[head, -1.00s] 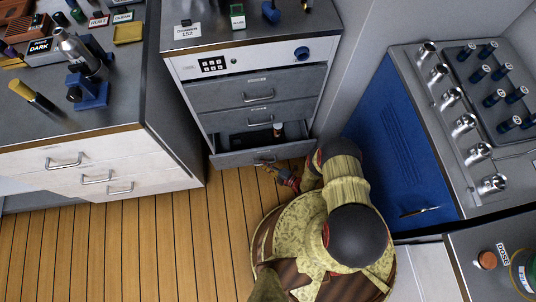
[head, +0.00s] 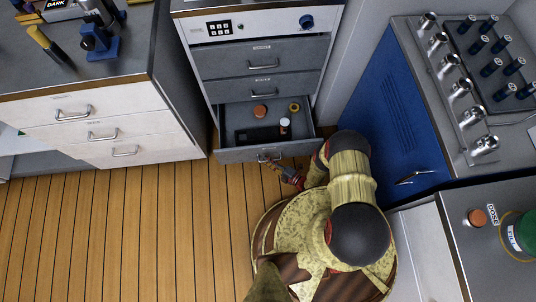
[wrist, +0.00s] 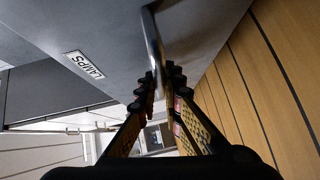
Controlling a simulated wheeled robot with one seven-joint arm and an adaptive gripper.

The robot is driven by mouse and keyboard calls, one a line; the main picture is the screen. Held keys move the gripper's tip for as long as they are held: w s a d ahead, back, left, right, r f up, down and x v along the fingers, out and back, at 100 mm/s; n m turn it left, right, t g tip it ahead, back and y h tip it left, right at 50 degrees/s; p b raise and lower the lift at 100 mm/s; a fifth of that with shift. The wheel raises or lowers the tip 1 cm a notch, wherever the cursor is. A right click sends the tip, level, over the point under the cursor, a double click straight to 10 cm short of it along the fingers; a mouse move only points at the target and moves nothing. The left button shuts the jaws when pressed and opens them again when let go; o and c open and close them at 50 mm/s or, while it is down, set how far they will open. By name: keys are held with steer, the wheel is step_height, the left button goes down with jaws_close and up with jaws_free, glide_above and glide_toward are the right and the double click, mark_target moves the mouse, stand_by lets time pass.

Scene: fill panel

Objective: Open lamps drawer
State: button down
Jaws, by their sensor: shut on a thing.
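The lamps drawer (head: 265,153) is the lowest drawer of the grey cabinet in the head view, and it stands pulled out. Inside lie an orange-capped item, a yellow ring, a small white bottle with a dark top and a dark flat item. Its front fills the upper left of the wrist view, with a "LAMPS" label (wrist: 84,65). My gripper (head: 268,160) is at the drawer's handle. In the wrist view the fingers (wrist: 164,88) are shut on the metal bar handle (wrist: 153,38). The handle's far end is partly hidden by the fingers.
Two closed grey drawers (head: 262,75) sit above, under a panel with a keypad (head: 219,28) and blue knob. A white drawer unit (head: 95,130) stands at left, a blue-doored unit (head: 385,130) at right. Wooden floor (head: 150,230) is clear at front left.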

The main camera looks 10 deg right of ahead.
steer(key=shift+s, duration=0.15)
steer(key=c, duration=1.9)
jaws_free()
steer(key=shift+r, duration=0.1)
